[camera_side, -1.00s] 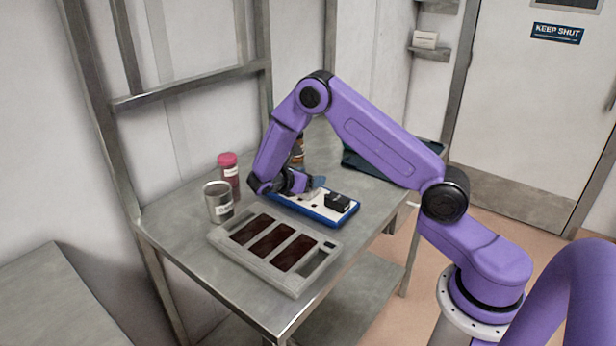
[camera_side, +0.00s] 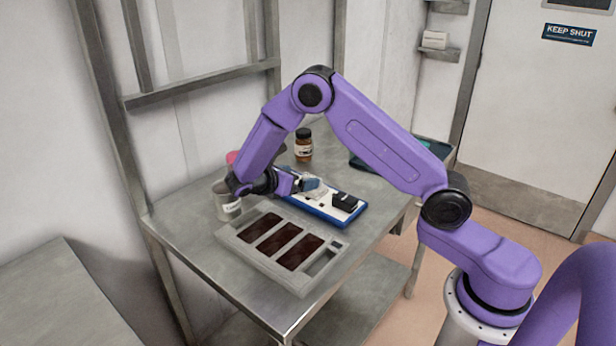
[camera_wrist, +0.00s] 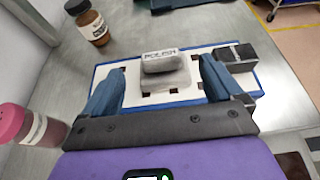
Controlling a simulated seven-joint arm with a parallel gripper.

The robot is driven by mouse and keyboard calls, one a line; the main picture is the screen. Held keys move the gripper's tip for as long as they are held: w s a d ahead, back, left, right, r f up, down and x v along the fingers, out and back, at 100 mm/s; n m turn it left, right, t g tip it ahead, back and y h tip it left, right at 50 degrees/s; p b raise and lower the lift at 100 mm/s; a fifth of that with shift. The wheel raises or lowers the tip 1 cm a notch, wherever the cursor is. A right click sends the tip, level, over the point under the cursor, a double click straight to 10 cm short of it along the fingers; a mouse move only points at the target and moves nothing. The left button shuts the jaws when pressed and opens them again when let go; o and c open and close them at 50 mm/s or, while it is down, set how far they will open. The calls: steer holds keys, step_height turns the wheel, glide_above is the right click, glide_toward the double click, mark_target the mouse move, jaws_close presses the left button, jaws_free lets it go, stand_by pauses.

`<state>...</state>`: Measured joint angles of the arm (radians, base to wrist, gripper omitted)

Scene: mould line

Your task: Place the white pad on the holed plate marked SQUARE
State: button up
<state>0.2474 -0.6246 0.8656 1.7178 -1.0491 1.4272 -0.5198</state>
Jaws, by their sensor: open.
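A pale grey-white block with a raised top (camera_wrist: 165,70), probably the white pad, sits on the white board with dark square holes (camera_wrist: 140,98) in the wrist view. Lettering on its raised part is too blurred to read. The board has a blue rim and also shows in the side view (camera_side: 325,216). I cannot read SQUARE on it. My gripper (camera_wrist: 162,68) is open, with one blue finger on each side of the block and gaps visible beside it. In the side view my gripper (camera_side: 308,185) is low over the board's left end, its wrist tilted.
A black block (camera_wrist: 235,57) sits on the board's right end. A grey mould tray (camera_side: 282,285) with three dark bars lies in front. Bare steel table lies around.

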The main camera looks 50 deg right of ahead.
steer(key=s+a+r+m+t+y, duration=0.1)
steer(key=s+a+r+y, duration=0.2)
steer(key=s+a, duration=0.3)
steer(key=s+a+r+m+y, duration=0.2)
steer(key=s+a+r+y, duration=0.15)
steer(key=s, duration=0.45)
steer(key=s+a+m+y, duration=0.2)
steer(key=s+y, duration=0.5)
steer(key=s, duration=1.3)
steer(key=shift+a+r+g, duration=0.25)
steer(key=shift+r+g, duration=0.15)
